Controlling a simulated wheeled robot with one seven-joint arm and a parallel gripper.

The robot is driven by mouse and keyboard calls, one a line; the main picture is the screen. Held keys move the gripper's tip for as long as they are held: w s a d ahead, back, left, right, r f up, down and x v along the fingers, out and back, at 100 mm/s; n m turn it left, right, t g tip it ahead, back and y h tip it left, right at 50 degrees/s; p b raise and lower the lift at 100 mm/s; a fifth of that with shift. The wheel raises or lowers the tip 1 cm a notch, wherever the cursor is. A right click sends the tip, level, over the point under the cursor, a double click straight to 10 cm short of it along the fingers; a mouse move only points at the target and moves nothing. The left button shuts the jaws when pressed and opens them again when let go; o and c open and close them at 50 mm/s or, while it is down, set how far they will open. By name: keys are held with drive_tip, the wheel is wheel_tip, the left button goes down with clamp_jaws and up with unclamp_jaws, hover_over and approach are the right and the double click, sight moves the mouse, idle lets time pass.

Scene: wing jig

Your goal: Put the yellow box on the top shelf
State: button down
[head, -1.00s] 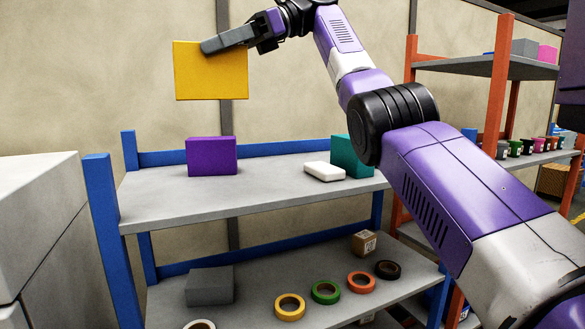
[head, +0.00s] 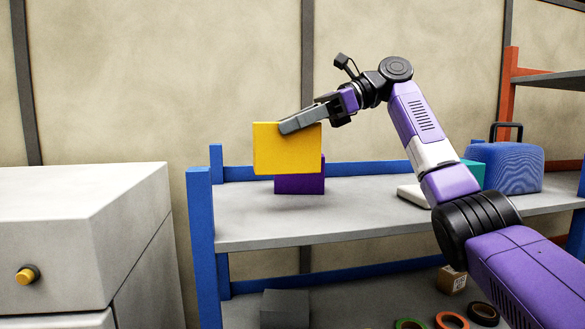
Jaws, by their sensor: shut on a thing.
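The yellow box (head: 286,152) is in my gripper (head: 303,120), which is shut on its upper right part. In the head view the box hangs in front of and partly over a purple box (head: 301,185). The purple box stands on the top shelf (head: 262,224), a grey board on a blue frame. The yellow box's lower edge appears above the shelf surface, with no contact visible. How far it is from the purple box in depth I cannot tell.
A white item (head: 413,196), a teal box (head: 476,172) and a blue case (head: 514,166) stand farther right on the shelf. A white cabinet (head: 80,215) is at left. The shelf's left front is bare. A lower shelf holds a grey box (head: 285,308) and tape rolls.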

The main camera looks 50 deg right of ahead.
sight(290, 166)
drive_tip(key=shift+f+p, duration=0.6)
drive_tip(key=shift+f, duration=3.7)
drive_tip(key=c, duration=0.5)
unclamp_jaws()
drive_tip(key=shift+f, duration=0.1)
drive_tip(key=b+v, duration=0.2)
drive_tip(key=v, duration=1)
drive_tip(key=shift+s, duration=0.1)
